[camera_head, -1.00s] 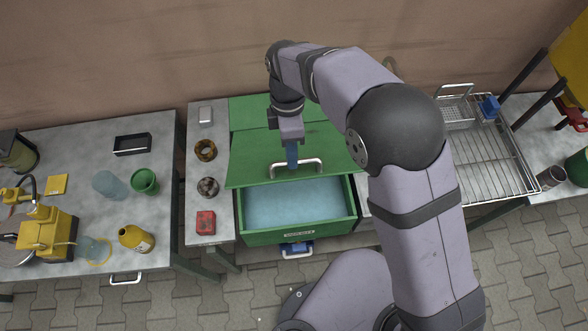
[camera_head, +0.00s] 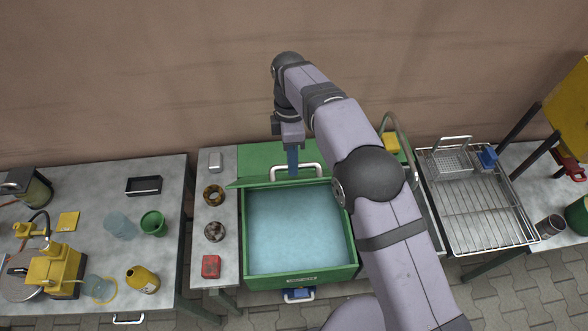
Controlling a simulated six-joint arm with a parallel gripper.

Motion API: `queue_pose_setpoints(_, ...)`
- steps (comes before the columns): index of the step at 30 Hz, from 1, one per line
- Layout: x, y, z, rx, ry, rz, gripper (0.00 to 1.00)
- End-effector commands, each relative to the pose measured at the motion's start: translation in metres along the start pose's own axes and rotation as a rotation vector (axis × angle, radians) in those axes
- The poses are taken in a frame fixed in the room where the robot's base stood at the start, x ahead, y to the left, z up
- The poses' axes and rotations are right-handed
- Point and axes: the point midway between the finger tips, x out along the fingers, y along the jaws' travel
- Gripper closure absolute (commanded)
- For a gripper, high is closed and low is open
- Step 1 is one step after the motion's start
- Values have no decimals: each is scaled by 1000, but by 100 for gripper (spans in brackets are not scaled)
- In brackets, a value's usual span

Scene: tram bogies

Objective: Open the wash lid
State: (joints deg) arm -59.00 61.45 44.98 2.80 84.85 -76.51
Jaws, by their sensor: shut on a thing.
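The green wash tank (camera_head: 352,262) stands in the middle and holds light blue liquid, most of which is uncovered. Its green wash lid (camera_head: 262,159) is pushed back to the rear of the tank, with its front edge near the back rim. A pale bar handle (camera_head: 310,167) is on the lid's front part. My gripper (camera_head: 293,168) points down at the handle, with its blue fingers shut on it at the left half. The fingertips partly hide the grip on the bar.
A left table carries a yellow machine (camera_head: 55,268), a green cup (camera_head: 153,222) and a yellow bottle (camera_head: 142,279). A narrow shelf beside the tank holds a red box (camera_head: 211,266) and small rings. A wire rack (camera_head: 480,205) is at the right. My arm covers the tank's right side.

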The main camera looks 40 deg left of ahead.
Motion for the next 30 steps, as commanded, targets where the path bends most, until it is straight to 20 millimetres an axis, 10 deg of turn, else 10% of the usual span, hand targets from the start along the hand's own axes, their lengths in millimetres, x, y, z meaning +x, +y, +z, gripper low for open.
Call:
queue_pose_setpoints(24, 4, 14, 2, -2, -6, 4, 100)
queue_pose_setpoints(26, 4, 14, 2, -2, -6, 4, 72)
queue_pose_setpoints(30, 3, 14, 1, -3, -4, 4, 68)
